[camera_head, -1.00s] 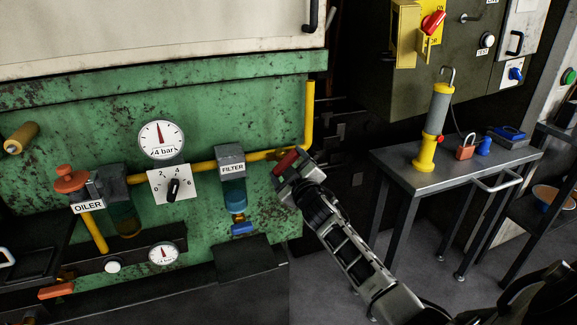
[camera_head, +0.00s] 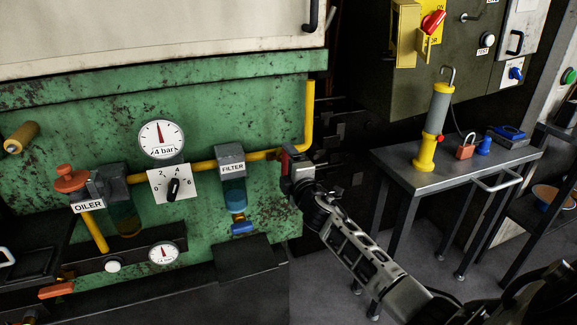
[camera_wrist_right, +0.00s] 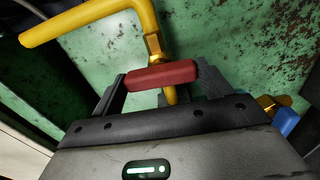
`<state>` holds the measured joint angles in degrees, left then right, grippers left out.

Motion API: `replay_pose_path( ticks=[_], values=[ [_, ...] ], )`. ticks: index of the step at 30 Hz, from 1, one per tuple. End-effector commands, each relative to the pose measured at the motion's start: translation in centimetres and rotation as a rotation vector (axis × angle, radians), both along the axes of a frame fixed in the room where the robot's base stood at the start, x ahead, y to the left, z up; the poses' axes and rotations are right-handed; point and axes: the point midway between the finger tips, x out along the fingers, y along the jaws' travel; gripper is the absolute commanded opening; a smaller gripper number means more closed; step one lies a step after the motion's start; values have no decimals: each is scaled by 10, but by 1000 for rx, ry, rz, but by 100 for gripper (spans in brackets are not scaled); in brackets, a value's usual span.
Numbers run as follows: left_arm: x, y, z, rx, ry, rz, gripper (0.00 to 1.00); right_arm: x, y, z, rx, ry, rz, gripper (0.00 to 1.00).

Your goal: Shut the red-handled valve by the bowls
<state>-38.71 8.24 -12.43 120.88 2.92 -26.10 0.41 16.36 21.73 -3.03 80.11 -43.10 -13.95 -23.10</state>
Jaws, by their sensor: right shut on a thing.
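The red valve handle (camera_head: 286,164) is on the yellow pipe (camera_head: 309,115), to the right of the filter bowl (camera_head: 235,196). In the right wrist view the red handle (camera_wrist_right: 162,75) lies crosswise to the yellow pipe (camera_wrist_right: 146,25). My right gripper (camera_head: 295,170) is shut on the handle. Its dark fingers (camera_wrist_right: 160,88) are at the handle's two ends in the wrist view. In the head view the gripper hides part of the handle and valve body. The oiler bowl (camera_head: 124,218) hangs farther left. My left gripper is not in view.
A pressure gauge (camera_head: 161,139) and a numbered dial (camera_head: 172,185) are on the green panel (camera_head: 60,120). A black ledge (camera_head: 249,258) sits below the filter.

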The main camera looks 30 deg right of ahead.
Motion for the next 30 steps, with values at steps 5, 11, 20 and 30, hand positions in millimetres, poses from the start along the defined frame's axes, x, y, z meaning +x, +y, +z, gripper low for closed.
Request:
replay_pose_path(
  ticks=[5, 11, 20, 30],
  values=[
    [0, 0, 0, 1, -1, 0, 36, 0, 0, -1, -44, 14, -1, 55],
    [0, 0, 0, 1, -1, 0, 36, 0, 0, -2, -61, 18, -1, 55],
    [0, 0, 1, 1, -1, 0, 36, 0, 0, -2, -62, 18, -1, 55],
    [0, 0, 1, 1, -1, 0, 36, 0, 0, -1, -60, 16, -1, 99]
  ],
)
